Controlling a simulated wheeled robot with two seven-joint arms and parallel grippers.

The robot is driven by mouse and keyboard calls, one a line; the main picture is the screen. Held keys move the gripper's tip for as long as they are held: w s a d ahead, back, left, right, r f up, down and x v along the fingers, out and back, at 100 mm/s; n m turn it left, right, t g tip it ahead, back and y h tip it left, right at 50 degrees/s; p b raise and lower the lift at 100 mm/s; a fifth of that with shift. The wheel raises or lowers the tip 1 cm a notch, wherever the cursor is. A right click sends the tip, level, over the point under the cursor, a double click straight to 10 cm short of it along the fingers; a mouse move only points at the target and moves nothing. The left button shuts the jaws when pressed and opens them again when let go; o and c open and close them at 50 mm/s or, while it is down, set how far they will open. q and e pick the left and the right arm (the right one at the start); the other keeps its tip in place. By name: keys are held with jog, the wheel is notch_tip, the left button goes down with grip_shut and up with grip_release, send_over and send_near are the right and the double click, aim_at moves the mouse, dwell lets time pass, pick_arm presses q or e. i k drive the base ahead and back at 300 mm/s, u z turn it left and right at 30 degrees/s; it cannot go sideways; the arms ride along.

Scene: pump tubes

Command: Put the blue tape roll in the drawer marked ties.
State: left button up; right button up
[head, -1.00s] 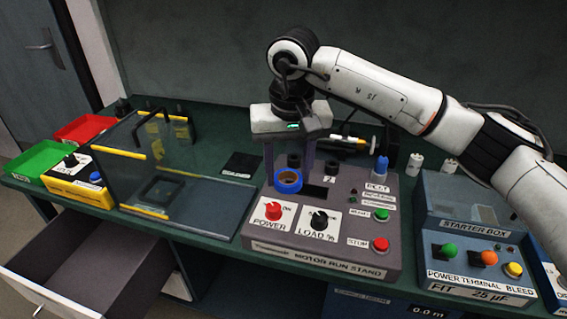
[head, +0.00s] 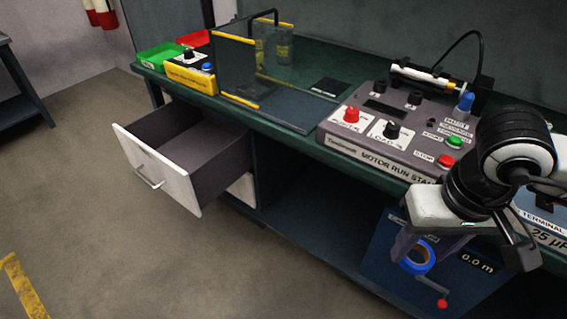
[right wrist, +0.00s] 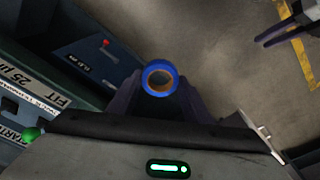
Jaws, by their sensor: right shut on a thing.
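The blue tape roll (head: 418,257) is held between the fingers of my right gripper (head: 428,248), in front of the bench's front edge and below its top. In the right wrist view the roll (right wrist: 159,78) sits between both fingertips, its orange-brown inner ring showing. A drawer (head: 165,168) with a pale front and bar handle stands pulled out at the bench's left; its visible inside looks empty. No ties label is readable on it. A dark forked shape (right wrist: 285,27) at the right wrist view's upper right may be my left gripper; its jaws cannot be judged.
The motor run stand (head: 385,140) and a clear guard box (head: 265,75) stand on the green bench top. Green (head: 160,58) and red bins are at its far left. A blue unit with a red-knobbed crank (head: 442,303) is behind the roll. Floor before the drawer is clear.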

aim_at(187, 168)
jog(key=z, duration=0.05)
jog(key=k, duration=0.6)
jog(key=u, duration=1.55)
jog(key=i, duration=2.7)
jog(key=z, duration=1.4)
jog(key=i, duration=0.25)
jog(key=z, duration=0.1)
